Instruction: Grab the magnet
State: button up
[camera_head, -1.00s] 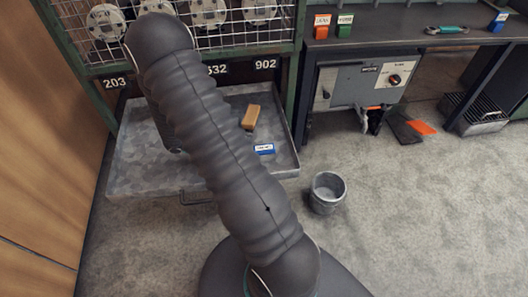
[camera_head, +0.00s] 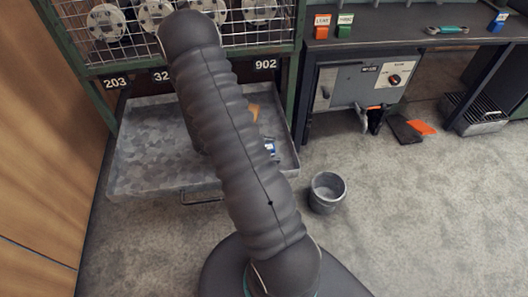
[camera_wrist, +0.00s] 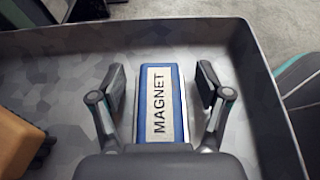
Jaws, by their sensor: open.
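The magnet (camera_wrist: 160,105) is a blue block with a pale top face lettered MAGNET. In the wrist view it lies in the grey metal tray (camera_wrist: 60,65), between the fingers of my gripper (camera_wrist: 161,88). The gripper is open, with a finger on each side and a gap between each finger and the block. The near end of the magnet is hidden by the gripper body. In the head view the magnet (camera_head: 271,147) is partly covered by my arm, and the gripper is hidden there.
A brown block (camera_wrist: 16,143) lies in the tray left of the gripper. The tray's raised rim (camera_wrist: 215,30) runs close beyond and to the right of the magnet. A grey bucket (camera_head: 327,191) stands on the floor. A wire-fronted rack (camera_head: 125,45) stands behind the tray.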

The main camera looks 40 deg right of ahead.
jog(key=c, duration=1.4)
grip_shut()
jog(key=shift+r, duration=0.15)
